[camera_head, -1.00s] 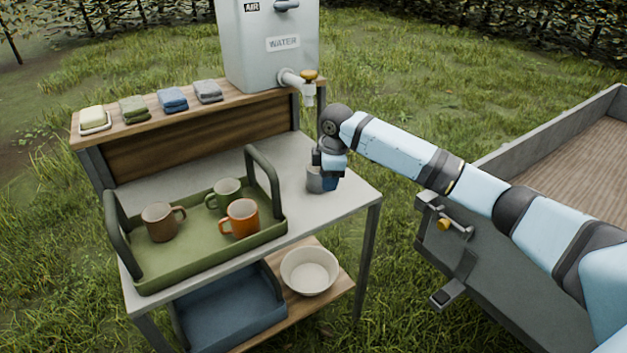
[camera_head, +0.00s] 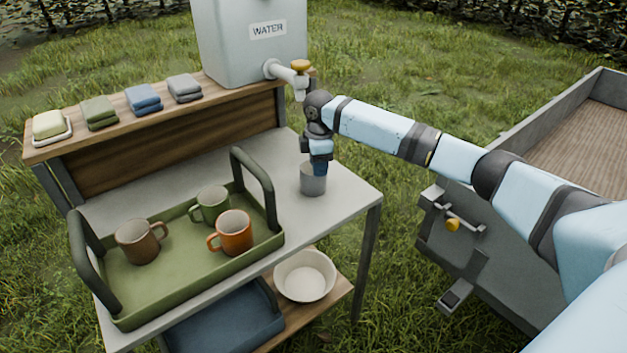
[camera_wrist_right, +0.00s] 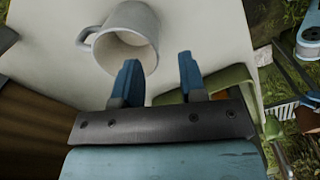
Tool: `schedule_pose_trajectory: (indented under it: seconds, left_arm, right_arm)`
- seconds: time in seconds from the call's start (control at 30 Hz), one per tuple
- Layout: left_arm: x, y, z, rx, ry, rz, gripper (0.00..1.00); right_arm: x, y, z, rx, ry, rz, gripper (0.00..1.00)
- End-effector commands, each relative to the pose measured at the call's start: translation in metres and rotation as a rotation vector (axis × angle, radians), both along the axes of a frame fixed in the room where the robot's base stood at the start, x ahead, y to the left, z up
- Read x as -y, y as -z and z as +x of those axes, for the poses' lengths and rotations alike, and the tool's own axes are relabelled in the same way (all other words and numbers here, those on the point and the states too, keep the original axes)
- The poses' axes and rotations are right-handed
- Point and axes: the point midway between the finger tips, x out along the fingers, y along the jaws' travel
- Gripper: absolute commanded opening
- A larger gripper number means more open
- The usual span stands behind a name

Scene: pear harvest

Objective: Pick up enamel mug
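The grey enamel mug (camera_head: 313,181) stands upright on the white tabletop, right of the green tray. In the right wrist view the mug (camera_wrist_right: 128,36) shows its open top and pale inside, with its handle to the left. My right gripper (camera_head: 320,167) is just above the mug and hides part of its rim. In the right wrist view the two blue fingers (camera_wrist_right: 160,66) are spread apart with nothing between them. The left finger overlaps the mug's rim; I cannot tell whether it touches. My left gripper is not in view.
The green tray (camera_head: 190,269) holds a brown mug (camera_head: 138,243), a green mug (camera_head: 209,205) and an orange mug (camera_head: 234,233). The water tank (camera_head: 245,45) has a tap (camera_head: 292,74) behind my right gripper. A white bowl (camera_head: 304,276) sits on the lower shelf.

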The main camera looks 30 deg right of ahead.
Motion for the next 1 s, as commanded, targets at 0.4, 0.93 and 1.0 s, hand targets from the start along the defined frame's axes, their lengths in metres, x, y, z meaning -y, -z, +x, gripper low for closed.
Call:
schedule_pose_trajectory:
  seconds: [0.4, 0.93, 1.0]
  left_arm:
    - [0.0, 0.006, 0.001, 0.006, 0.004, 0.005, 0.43]
    - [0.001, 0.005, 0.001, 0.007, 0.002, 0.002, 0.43]
    - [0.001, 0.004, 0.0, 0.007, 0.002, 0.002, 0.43]
  right_arm:
    - [-0.001, 0.047, 0.009, -0.001, 0.0, -0.001, 0.38]
    - [-0.001, 0.052, 0.01, 0.001, 0.0, 0.0, 0.0]
    - [-0.001, 0.052, 0.01, 0.002, 0.0, -0.001, 0.0]
